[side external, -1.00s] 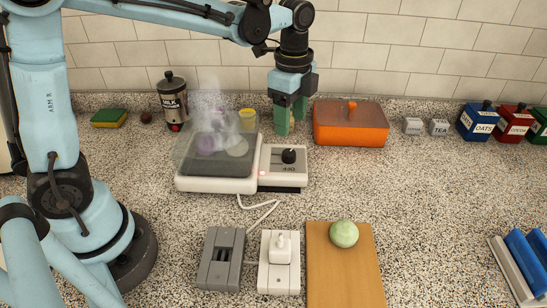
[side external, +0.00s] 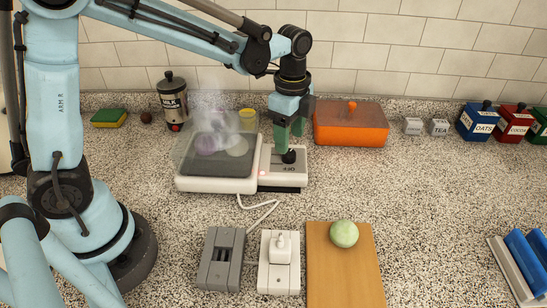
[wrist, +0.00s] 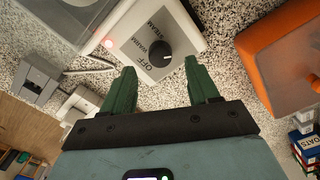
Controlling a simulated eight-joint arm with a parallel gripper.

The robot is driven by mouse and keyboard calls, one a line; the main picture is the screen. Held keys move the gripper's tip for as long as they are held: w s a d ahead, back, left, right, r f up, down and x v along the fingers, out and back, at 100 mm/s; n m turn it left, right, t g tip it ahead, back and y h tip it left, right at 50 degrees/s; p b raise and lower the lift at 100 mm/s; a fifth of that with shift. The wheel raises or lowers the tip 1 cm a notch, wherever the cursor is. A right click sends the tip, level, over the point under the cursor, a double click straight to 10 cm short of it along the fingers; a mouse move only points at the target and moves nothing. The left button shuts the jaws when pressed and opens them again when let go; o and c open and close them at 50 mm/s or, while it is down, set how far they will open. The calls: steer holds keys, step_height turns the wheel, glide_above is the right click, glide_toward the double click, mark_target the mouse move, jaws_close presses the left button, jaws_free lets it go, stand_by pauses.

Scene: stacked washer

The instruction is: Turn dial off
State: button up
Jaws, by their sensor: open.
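The black round dial (side external: 289,157) sits on the white control panel at the right of the steaming appliance (side external: 216,184). In the wrist view the dial (wrist: 160,54) has a small white mark, and the panel beside it reads OFF, WARM and STEAM. I cannot tell which label the mark points to. A red light (wrist: 107,43) glows on the panel. My gripper (side external: 288,143) points down just above the dial. Its green fingers are open and empty in the wrist view (wrist: 160,68), with the dial between and beyond them. I see no clear contact.
An orange lidded box (side external: 350,128) stands close to the right of my gripper. A clear steaming cover (side external: 190,150) is at the left. A wall socket block with a white plug (side external: 279,262) and a board with a green ball (side external: 344,234) lie in front.

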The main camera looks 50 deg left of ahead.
mark_target(289, 156)
steer(key=shift+f, duration=2.1)
steer(key=c, duration=1)
steer(key=shift+c, duration=0.2)
